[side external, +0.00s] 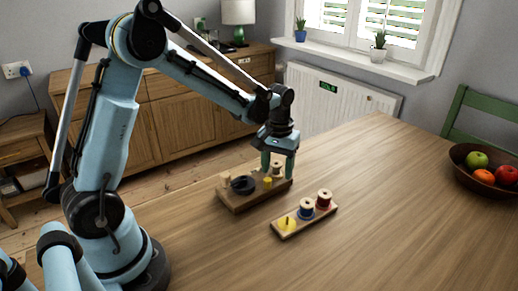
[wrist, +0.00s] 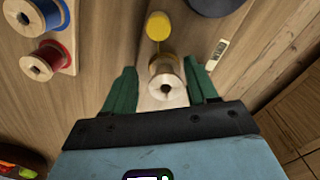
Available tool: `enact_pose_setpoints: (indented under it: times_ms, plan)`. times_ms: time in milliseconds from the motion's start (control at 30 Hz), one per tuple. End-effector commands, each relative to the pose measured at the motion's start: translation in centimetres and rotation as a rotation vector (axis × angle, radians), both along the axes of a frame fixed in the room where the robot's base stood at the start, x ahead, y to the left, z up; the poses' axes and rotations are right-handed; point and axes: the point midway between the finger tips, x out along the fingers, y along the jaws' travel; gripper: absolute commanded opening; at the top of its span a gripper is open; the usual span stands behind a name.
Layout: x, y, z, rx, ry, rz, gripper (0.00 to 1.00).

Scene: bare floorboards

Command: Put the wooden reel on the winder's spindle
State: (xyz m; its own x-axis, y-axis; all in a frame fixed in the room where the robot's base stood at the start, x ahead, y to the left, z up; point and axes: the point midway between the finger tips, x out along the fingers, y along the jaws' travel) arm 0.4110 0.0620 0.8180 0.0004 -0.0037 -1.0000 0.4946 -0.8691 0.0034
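The winder (side external: 240,200) is a wooden board on the table with a dark round wheel (side external: 243,185) and a short yellow post (side external: 267,182). The yellow post also shows in the wrist view (wrist: 158,26). The wooden reel (wrist: 166,84) has pale wooden flanges and a dark centre hole. It stands upright at the winder's right end, between my fingers. My gripper (wrist: 160,68) points down around it, its green fingers apart, with a gap at the left finger. In the side view my gripper (side external: 278,168) is low over the board. The spindle beneath the reel is hidden.
A small wooden rack (side external: 296,229) in front holds a blue reel (side external: 307,208), a red reel (side external: 324,199) and a bare peg on a yellow disc (side external: 287,223). A fruit bowl (side external: 484,179) is at the far right. The table between is clear.

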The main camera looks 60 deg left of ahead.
Motion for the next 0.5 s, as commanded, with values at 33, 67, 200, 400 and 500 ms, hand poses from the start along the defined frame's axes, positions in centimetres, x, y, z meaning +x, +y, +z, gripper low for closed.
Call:
enact_pose_setpoints:
  times_ms: [33, 67, 200, 400, 500]
  plan:
    - [0.0, 0.3, 0.0, 0.007, 0.0, 0.004, 0.64]
    - [0.0, 0.3, 0.0, 0.007, 0.0, 0.004, 0.64]
    - [0.0, 0.4, 0.0, 0.009, -0.001, 0.004, 0.64]
    - [0.0, 0.4, 1.0, 0.008, 0.0, 0.005, 0.64]
    - [0.0, 0.3, 1.7, 0.008, 0.0, 0.004, 0.64]
